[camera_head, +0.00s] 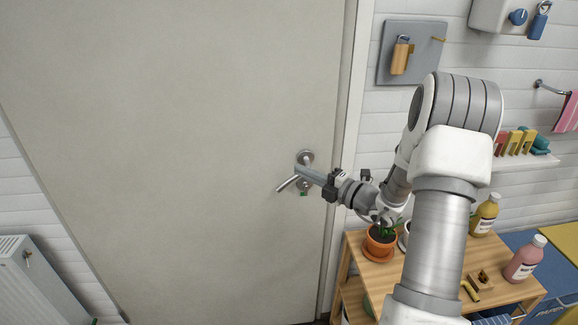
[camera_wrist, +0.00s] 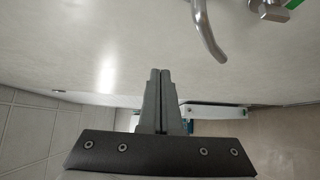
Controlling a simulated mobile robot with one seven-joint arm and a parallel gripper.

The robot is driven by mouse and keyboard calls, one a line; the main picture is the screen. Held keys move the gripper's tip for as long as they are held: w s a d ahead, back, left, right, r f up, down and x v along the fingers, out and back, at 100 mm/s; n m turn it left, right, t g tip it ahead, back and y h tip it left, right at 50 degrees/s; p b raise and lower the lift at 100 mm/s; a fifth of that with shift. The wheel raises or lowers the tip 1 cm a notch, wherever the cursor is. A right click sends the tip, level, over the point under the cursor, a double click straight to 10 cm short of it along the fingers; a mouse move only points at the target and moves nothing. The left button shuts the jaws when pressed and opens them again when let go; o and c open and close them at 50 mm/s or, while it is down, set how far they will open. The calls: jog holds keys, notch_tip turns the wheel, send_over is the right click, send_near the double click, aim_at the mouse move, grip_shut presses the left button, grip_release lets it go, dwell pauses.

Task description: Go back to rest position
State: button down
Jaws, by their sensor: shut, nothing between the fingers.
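My gripper (camera_head: 308,174) is stretched out to the left in front of a pale door (camera_head: 180,130). In the wrist view its two fingers (camera_wrist: 160,78) are together with nothing between them. The door has a metal lever handle (camera_head: 287,184), tilted down to the left in the head view. The door looks closed.
A wooden shelf (camera_head: 400,275) below my arm holds a potted plant (camera_head: 380,242) and bottles (camera_head: 485,215). A grey panel with a padlock (camera_head: 400,57) hangs on the wall. A radiator (camera_head: 40,285) stands at lower left. The space before the door's left side is clear.

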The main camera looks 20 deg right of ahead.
jog(key=s+a+r+n+g, duration=0.4)
jog(key=s+a+n+g, duration=0.35)
jog(key=n, duration=0.55)
jog(key=s+a+r+n+g, duration=0.4)
jog(key=s+a+n, duration=0.55)
jog(key=n, duration=0.25)
jog(key=s+d+r+n+t+h, duration=0.1)
jog(key=s+d+n+h, duration=0.2)
jog(key=n, duration=0.8)
jog(key=s+d+r+n+t+h, duration=0.1)
jog(key=s+d+n+h, duration=0.2)
jog(key=s+n+h, duration=0.3)
jog(key=s+n, duration=0.5)
jog(key=shift+s+r+n+h, duration=0.3)
jog(key=shift+s+h, duration=0.05)
jog(key=shift+h, duration=0.05)
jog(key=shift+a, duration=0.1)
